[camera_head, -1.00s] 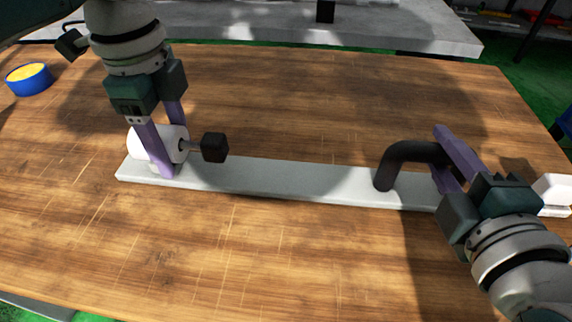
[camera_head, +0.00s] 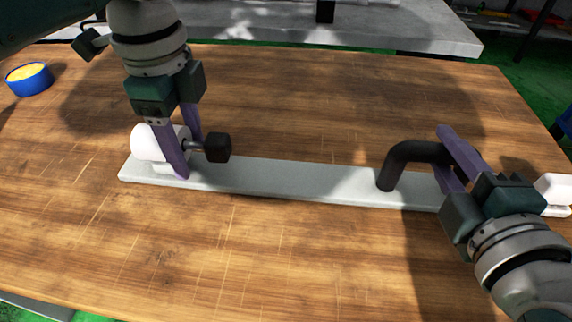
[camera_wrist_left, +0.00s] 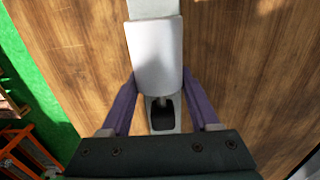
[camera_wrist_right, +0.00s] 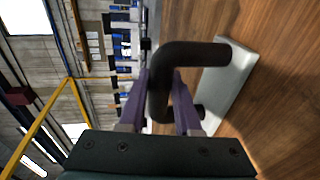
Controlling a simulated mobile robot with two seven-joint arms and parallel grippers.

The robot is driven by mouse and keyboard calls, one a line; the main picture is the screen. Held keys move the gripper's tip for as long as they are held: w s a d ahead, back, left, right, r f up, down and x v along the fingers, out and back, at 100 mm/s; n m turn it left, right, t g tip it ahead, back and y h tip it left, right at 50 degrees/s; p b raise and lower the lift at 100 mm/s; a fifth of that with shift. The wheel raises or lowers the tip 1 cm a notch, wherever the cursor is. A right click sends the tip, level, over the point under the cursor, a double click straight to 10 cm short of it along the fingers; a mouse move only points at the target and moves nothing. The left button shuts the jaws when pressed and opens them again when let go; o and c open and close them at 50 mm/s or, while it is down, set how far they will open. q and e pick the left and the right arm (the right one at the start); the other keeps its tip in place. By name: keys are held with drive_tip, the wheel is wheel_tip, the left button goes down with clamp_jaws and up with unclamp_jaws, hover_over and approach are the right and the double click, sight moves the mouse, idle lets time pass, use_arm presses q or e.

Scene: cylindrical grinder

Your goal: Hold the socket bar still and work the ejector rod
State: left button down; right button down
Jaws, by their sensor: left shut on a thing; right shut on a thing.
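The socket bar (camera_head: 300,180) is a long pale grey strip lying on the table. A white cylindrical socket (camera_head: 148,143) sits at its left end. The ejector rod (camera_head: 194,147) comes out of the socket's right end and carries a black block knob (camera_head: 218,147). My left gripper (camera_head: 187,158) is shut on the socket near its rod end; the left wrist view shows the socket (camera_wrist_left: 155,55) between the fingers. My right gripper (camera_head: 440,150) is shut on the bent black handle (camera_head: 402,155) at the bar's right part; the handle (camera_wrist_right: 158,95) also shows in the right wrist view.
A blue round container with yellow contents (camera_head: 30,78) stands at the table's far left. A white block (camera_head: 553,190) is at the right, partly behind my right gripper. The wooden table (camera_head: 280,100) is clear behind and in front of the bar. A grey bench (camera_head: 390,35) stands beyond it.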

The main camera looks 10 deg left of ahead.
sight(216, 138)
use_arm(q)
drive_tip(key=shift+d+r, duration=0.1)
drive_tip(key=shift+d, duration=0.9)
use_arm(e)
drive_tip(key=shift+a, duration=0.35)
use_arm(q)
drive_tip(key=shift+d, duration=1.2)
use_arm(e)
drive_tip(key=shift+d, duration=0.1)
use_arm(q)
drive_tip(key=shift+c, duration=2)
unclamp_jaws()
drive_tip(key=shift+r, duration=3.95)
use_arm(e)
drive_tip(key=shift+d, duration=0.1)
